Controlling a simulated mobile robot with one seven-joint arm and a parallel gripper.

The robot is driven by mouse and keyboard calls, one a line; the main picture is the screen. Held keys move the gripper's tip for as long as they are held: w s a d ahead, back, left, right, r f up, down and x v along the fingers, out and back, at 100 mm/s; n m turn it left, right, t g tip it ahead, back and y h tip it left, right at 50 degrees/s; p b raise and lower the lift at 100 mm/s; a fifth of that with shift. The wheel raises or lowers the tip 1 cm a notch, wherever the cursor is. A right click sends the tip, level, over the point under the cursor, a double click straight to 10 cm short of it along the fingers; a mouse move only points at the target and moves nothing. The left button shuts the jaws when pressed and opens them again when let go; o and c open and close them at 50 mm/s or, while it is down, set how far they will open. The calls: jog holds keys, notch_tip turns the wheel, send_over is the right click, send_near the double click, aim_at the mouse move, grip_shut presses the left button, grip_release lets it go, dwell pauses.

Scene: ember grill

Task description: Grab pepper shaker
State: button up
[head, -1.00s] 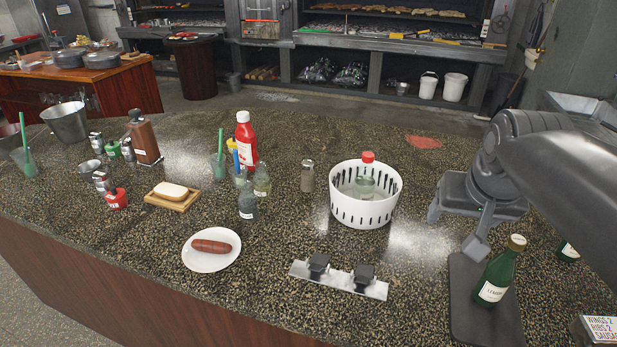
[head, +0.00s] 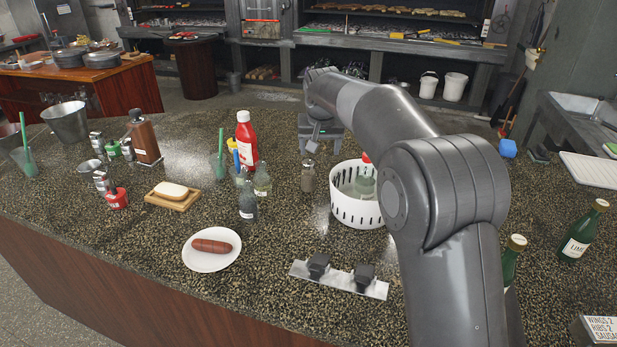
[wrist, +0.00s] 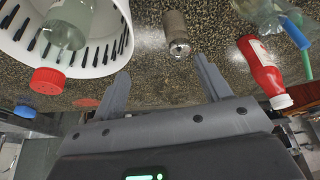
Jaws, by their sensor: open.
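A small grey-brown shaker (head: 308,178), which looks like the pepper shaker, stands upright on the speckled counter, just left of the white slotted basket (head: 357,211). It also shows in the wrist view (wrist: 177,37), at the top centre. My gripper (head: 312,142) is over the counter on the far side of the shaker. In the wrist view my gripper (wrist: 163,76) has its two fingers spread apart with nothing between them. The shaker lies beyond the fingertips, roughly in line with the gap. I cannot read any label on the shaker.
The basket holds a red-capped bottle (wrist: 68,25). A red sauce bottle (head: 246,139) and clear bottles (head: 262,180) stand left of the shaker. A plate with a sausage (head: 211,262) and a metal strip with two black blocks (head: 340,284) lie nearer the front.

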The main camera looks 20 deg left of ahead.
send_near(308, 170)
jog(key=x, duration=0.7)
jog(key=shift+w+a+r, duration=0.1)
jog(key=shift+w+a, duration=0.1)
jog(key=shift+a, duration=0.2)
jog(key=x, duration=0.5)
jog(key=shift+w+d+r, duration=0.1)
jog(key=shift+w+d, duration=0.05)
jog(key=shift+w, duration=0.25)
jog(key=shift+r, duration=0.1)
jog(key=c, duration=1.2)
